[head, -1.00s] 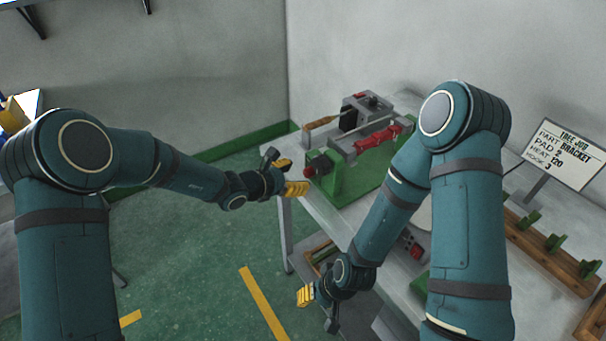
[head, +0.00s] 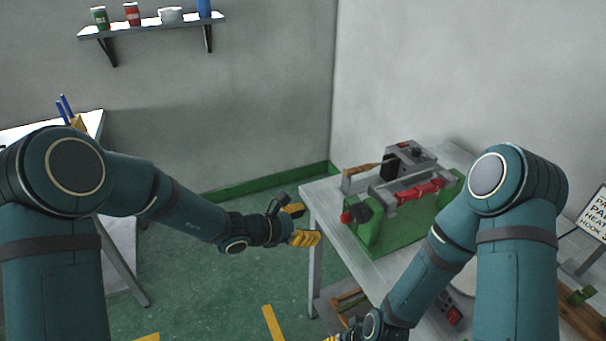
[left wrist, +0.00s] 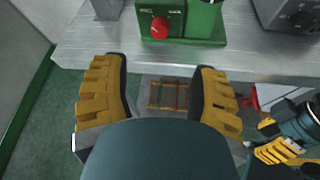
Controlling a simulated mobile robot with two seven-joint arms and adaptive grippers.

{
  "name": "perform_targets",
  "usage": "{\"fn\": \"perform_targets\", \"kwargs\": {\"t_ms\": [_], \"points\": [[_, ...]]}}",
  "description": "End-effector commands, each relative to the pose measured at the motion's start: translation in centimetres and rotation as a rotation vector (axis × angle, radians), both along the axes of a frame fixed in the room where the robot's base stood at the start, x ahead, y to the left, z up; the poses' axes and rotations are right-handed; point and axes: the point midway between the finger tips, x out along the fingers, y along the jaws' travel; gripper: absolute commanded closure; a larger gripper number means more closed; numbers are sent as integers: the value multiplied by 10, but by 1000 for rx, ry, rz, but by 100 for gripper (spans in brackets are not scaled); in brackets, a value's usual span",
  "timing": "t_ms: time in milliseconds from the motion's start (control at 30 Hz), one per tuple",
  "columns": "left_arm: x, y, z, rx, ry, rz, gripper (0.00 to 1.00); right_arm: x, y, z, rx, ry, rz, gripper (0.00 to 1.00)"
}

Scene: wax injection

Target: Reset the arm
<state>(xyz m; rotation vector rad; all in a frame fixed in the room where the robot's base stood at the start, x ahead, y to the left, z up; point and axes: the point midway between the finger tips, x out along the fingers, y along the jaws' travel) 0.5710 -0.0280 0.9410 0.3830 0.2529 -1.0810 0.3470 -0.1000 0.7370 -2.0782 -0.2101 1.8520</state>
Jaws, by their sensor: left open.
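My left gripper (head: 298,224) is open and empty, held in the air just left of the workbench in the head view. In the left wrist view its two yellow-padded fingers (left wrist: 160,95) stand wide apart with nothing between them. My right gripper (head: 335,338) is mostly cut off at the bottom edge of the head view. Part of it also shows at the right of the left wrist view (left wrist: 280,150). I cannot tell how far its fingers are apart.
The grey workbench (head: 325,205) holds a green machine (head: 385,235) with red parts. A wooden frame (left wrist: 166,95) sits below the tabletop. A sign (head: 595,215) stands at the right. A wall shelf (head: 150,28) holds jars. A white-topped table (head: 90,125) is at left. Green floor lies between.

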Motion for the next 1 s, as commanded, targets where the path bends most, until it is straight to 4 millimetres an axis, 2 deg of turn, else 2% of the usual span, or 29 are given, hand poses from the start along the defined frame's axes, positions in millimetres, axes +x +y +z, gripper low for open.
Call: {"fn": "perform_targets", "kwargs": {"t_ms": [133,233,367,500,567,700,800,1000], "points": [[-6,1,-7,26,5,-24,40,0,0,0,0,0,0,53],[-26,4,-30,111,17,-99,40,0,0,0,0,0,0,53],[-71,20,-76,302,22,-276,40,0,0,0,0,0,0,53],[-121,48,-123,521,-12,-497,40,0,0,0,0,0,0,53],[-139,62,-140,608,-40,-590,40,0,0,0,0,0,0,53],[-174,93,-170,787,-143,-801,40,0,0,0,0,0,0,53],[-191,112,-185,893,-248,-941,40,0,0,0,0,0,0,53],[-213,131,-202,1029,-517,-1166,40,0,0,0,0,0,0,53]]}}
